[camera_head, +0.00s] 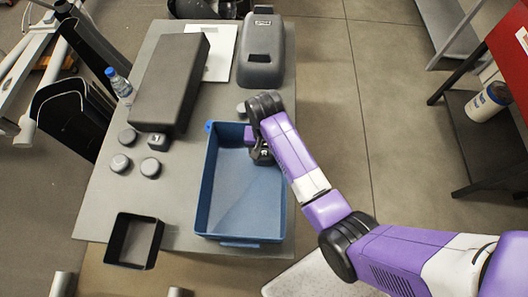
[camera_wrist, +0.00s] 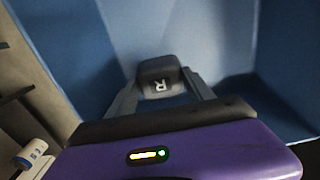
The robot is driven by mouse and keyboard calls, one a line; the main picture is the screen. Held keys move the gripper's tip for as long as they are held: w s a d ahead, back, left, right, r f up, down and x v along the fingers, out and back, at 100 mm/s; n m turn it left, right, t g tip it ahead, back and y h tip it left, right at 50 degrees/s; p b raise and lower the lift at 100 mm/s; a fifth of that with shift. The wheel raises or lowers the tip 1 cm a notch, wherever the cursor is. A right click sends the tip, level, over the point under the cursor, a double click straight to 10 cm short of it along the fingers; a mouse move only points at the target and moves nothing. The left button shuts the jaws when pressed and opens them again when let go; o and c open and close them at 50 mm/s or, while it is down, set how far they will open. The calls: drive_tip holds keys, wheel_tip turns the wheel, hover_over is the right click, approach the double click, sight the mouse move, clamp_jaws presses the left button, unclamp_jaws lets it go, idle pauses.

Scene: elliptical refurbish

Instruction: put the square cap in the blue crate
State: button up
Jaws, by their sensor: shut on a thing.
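The blue crate (camera_head: 222,219) stands on the grey table, and its blue walls fill most of the wrist view (camera_wrist: 60,30). My gripper (camera_head: 262,155) is over the upper right part of the crate's opening, pointing down. In the wrist view my gripper (camera_wrist: 163,88) is shut on a dark square cap (camera_wrist: 158,70) with rounded corners and a light letter R. The crate's inside lies behind the cap. In the head view the held cap is hidden by my gripper.
Several round grey caps (camera_head: 120,163) and another squarish cap (camera_head: 158,141) lie left of the crate. A small dark bin (camera_head: 122,262) stands at the front left. A long dark box (camera_head: 165,88), a bottle (camera_head: 118,80) and a grey case (camera_head: 262,55) stand behind.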

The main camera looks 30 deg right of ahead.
sight(264, 154)
drive_tip(key=shift+f, duration=0.1)
drive_tip(key=o, duration=1.3)
wheel_tip(264, 154, up, 12)
drive_tip(key=shift+r+p, duration=0.15)
drive_tip(key=shift+p, duration=0.45)
